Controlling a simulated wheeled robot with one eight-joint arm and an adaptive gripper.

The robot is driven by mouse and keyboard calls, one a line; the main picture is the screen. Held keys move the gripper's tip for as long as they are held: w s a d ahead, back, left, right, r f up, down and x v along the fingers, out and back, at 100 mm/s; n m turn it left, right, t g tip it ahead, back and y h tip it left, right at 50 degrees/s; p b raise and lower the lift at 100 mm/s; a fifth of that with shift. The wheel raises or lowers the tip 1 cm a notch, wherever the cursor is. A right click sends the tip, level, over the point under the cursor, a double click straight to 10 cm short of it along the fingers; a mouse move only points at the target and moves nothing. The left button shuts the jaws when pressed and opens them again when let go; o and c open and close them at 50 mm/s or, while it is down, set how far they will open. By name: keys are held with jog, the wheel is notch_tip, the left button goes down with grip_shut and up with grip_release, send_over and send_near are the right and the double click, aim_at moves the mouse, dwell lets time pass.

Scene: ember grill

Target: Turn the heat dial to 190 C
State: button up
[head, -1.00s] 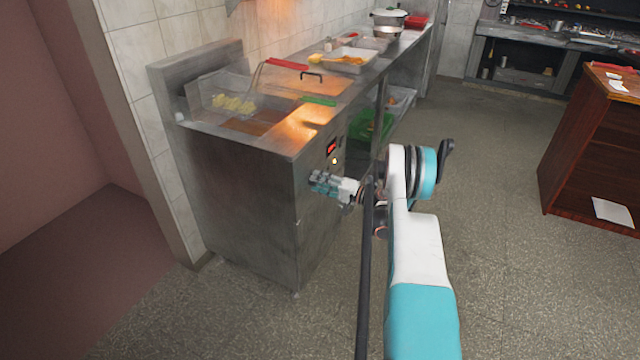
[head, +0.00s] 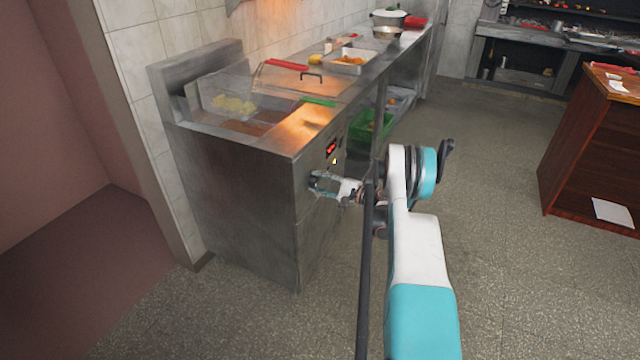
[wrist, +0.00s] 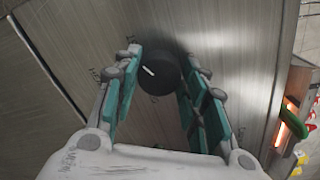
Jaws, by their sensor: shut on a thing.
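The heat dial (wrist: 157,72) is a round black knob with a white pointer line, on the brushed metal front of the fryer (head: 240,205). Its pointer aims to the upper left in the wrist view. Small marks ring it, too small to read. My gripper (wrist: 161,66) has its teal-padded fingers on either side of the dial and is shut on it. In the head view, my gripper (head: 318,182) is at the fryer's front panel and hides the dial. Above it is a red lit display (head: 331,147), its digits unreadable.
A small indicator light (head: 334,161) is below the display. A green crate (head: 368,128) stands under the counter to the right. The floor in front is clear.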

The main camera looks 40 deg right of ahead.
dwell(0.3)
jog(key=o, duration=1.1)
jog(key=v, duration=1.2)
jog(key=shift+f, duration=0.1)
jog(key=shift+d, duration=0.1)
